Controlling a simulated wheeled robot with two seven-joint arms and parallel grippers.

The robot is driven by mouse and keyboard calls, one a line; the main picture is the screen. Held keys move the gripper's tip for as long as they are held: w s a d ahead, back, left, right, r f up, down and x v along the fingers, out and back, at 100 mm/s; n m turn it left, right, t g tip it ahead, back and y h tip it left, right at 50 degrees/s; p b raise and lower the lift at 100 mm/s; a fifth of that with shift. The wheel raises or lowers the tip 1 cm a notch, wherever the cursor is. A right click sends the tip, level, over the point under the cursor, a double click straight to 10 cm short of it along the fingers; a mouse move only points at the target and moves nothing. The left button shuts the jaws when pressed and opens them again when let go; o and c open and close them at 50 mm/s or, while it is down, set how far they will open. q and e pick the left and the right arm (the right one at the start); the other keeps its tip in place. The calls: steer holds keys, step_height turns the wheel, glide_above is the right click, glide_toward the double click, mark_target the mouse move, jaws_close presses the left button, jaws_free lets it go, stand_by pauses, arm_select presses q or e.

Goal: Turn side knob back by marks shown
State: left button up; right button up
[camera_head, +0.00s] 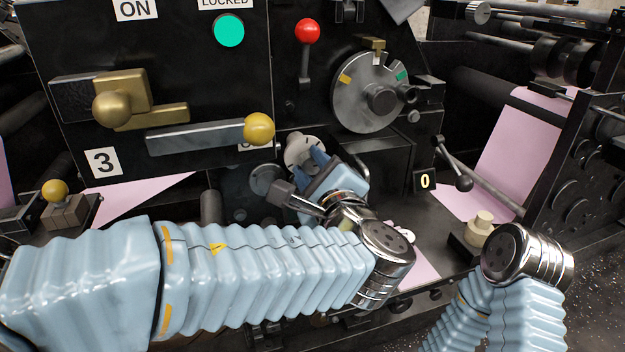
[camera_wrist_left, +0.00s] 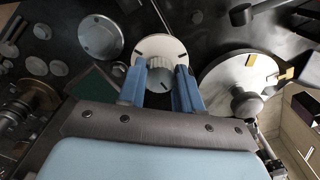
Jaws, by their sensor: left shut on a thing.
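The side knob (camera_head: 301,150) is a small pale round disc with dark marks on the black machine panel, partly hidden by my gripper in the head view. In the left wrist view the knob (camera_wrist_left: 160,45) faces me, with short black marks near its rim. My left gripper (camera_head: 318,163) reaches up to it from below. Its two blue fingers (camera_wrist_left: 160,75) are shut on the knob, one on each side of its middle. A small black plate showing "0" (camera_head: 425,181) is to the right. My right gripper is not visible; only my right arm shows at lower right.
A large grey dial (camera_head: 364,92) with yellow and green marks is up and right of the knob. A lever with a yellow ball (camera_head: 259,128) is close at left. A red-ball lever (camera_head: 307,32) stands above. A black-ball lever (camera_head: 464,183) is at right.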

arm_select(q)
steer(key=shift+n, duration=0.3)
steer(key=o, duration=1)
steer(key=shift+o, duration=0.2)
steer(key=v, duration=1.4)
steer(key=shift+w, duration=0.1)
